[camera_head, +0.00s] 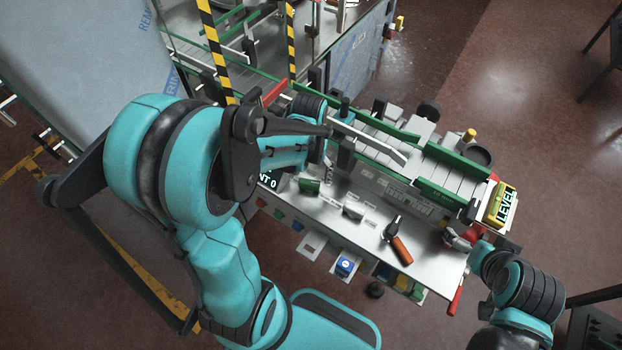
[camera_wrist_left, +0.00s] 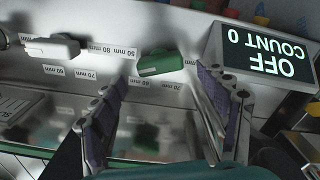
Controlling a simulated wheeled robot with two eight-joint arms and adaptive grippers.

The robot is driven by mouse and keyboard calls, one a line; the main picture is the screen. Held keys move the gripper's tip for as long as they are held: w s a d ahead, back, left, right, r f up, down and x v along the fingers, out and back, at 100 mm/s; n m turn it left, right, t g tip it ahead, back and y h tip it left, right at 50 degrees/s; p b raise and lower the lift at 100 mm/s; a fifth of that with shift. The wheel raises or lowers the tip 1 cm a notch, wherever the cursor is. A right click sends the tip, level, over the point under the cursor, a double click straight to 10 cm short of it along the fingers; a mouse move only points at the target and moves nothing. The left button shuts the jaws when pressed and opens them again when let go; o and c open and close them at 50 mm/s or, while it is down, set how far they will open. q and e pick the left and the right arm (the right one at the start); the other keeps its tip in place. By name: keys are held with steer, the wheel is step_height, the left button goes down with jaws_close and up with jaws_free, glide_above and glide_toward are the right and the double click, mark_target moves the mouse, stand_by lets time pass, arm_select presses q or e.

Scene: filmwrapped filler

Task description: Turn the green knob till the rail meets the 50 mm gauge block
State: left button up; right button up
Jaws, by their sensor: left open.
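I cannot tell which is the 50 mm one. My left gripper (camera_wrist_left: 160,118) is open and empty above the bench, its fingers apart below the green block in that picture. Green rails (camera_head: 457,161) run along the conveyor.
A display (camera_wrist_left: 262,58) reads OFF, COUNT 0. A yellow LEVEL box (camera_head: 501,205) sits at the conveyor's right end. The bench top (camera_head: 338,232) is clear in front of the blocks.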

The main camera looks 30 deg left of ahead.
mark_target(309, 181)
arm_select(q)
step_height(309, 181, down, 3)
steer(key=shift+r+b, duration=0.2)
steer(key=shift+b, duration=0.1)
steer(key=shift+f, duration=0.3)
steer(key=c, duration=1.2)
steer(key=shift+o, duration=0.2)
steer(key=shift+m+b, duration=0.4)
steer(key=shift+m, duration=1.2)
